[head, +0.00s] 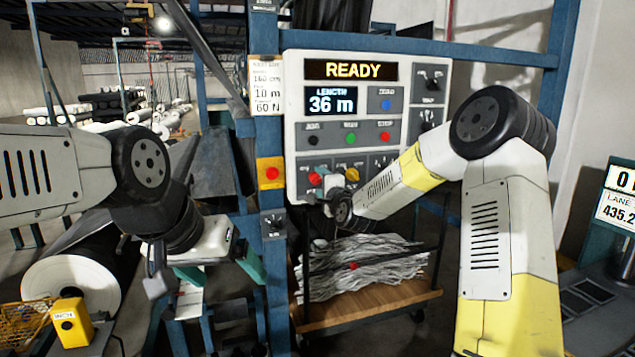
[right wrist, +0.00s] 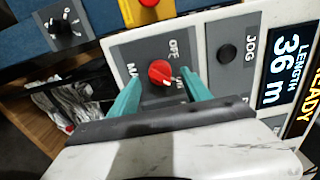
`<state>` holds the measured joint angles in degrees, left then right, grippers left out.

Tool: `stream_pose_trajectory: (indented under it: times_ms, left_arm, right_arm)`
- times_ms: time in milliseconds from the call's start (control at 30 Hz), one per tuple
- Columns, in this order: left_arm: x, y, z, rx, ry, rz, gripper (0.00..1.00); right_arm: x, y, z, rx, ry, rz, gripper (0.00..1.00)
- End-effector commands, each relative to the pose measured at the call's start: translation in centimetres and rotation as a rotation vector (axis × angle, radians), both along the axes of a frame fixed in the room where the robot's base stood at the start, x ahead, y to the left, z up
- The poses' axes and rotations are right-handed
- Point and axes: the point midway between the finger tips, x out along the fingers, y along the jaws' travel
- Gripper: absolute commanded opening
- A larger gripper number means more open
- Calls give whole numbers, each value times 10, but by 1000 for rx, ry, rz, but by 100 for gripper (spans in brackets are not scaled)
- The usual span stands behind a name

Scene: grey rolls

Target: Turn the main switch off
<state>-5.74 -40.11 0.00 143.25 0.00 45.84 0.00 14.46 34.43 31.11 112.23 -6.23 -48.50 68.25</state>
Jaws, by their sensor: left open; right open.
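The main switch is a red rotary knob (right wrist: 161,73) on a grey plate of the control panel, next to OFF and ON lettering. Its white mark points toward the lower right, by the ON lettering. My right gripper (right wrist: 160,95) is open, with one teal finger on each side of the knob; I cannot tell whether they touch it. In the head view the red knob (head: 315,179) is at the panel's lower left, with my right gripper (head: 325,184) in front of it. My left gripper (head: 220,270) is open and empty, low at the left.
The control panel (head: 290,110) shows READY and 36 m. A red button on a yellow box (head: 271,173) and another dial (head: 272,225) are on the blue post. A cart with grey strips (head: 360,265) stands below. A white roll (head: 70,290) is at lower left.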

Motion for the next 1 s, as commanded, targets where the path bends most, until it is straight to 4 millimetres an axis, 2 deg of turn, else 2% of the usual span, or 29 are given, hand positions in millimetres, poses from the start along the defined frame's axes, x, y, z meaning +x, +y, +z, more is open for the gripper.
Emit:
stream_pose_trajectory:
  times_ms: [200, 500, 800, 1000]
  left_arm:
    - [0, 0, 0, 0, 0, 0, 86]
    - [0, 0, 0, 0, 0, 0, 86]
    - [0, 0, 0, 0, 0, 0, 86]
    - [0, 0, 0, 0, 0, 0, 86]
  right_arm:
    - [20, 7, 0, -1, 0, 1, 56]
    - [23, 8, 0, -2, 0, 1, 56]
    - [22, 8, 0, -2, 0, 1, 0]
    - [22, 8, 0, -12, -3, 1, 0]
